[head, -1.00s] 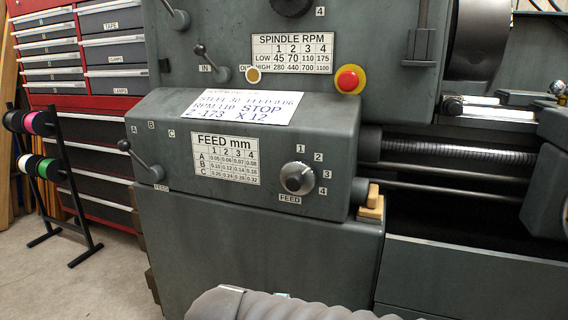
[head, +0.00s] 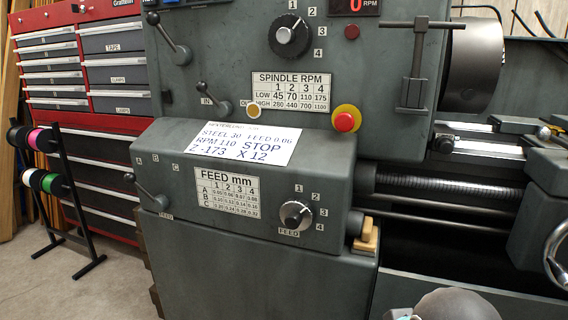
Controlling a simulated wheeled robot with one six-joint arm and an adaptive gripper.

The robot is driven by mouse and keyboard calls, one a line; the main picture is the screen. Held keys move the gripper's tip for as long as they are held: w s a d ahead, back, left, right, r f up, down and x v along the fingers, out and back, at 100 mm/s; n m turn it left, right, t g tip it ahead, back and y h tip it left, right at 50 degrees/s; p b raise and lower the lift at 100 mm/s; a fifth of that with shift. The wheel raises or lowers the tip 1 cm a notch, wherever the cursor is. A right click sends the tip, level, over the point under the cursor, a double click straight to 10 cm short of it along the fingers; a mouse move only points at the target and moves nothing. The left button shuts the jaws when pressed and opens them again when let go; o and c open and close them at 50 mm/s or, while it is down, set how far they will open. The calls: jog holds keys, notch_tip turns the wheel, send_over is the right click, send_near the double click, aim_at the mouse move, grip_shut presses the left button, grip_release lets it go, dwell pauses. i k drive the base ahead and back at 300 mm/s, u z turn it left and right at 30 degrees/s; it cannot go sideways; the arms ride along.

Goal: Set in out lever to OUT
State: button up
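The in out lever (head: 213,97) is a short dark lever with a round knob on the front of the grey lathe headstock. It tilts up and left from its pivot, with the knob beside the IN label (head: 206,101). The OUT label (head: 246,104) is to the right of the pivot, partly covered by a round amber button (head: 253,110). My gripper is not in view. Only a rounded grey part of my arm shows at the bottom right, well away from the lever.
A red stop button (head: 345,119) is right of the lever. A white note (head: 238,144) lies below it on the feed box. Another lever (head: 172,42) is above left, and a feed lever (head: 150,193) is lower left. A spool rack (head: 60,195) stands left.

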aim_at(222, 109)
jog(key=k, duration=0.5)
jog(key=u, duration=2.15)
jog(key=i, duration=0.6)
jog(key=z, duration=1.1)
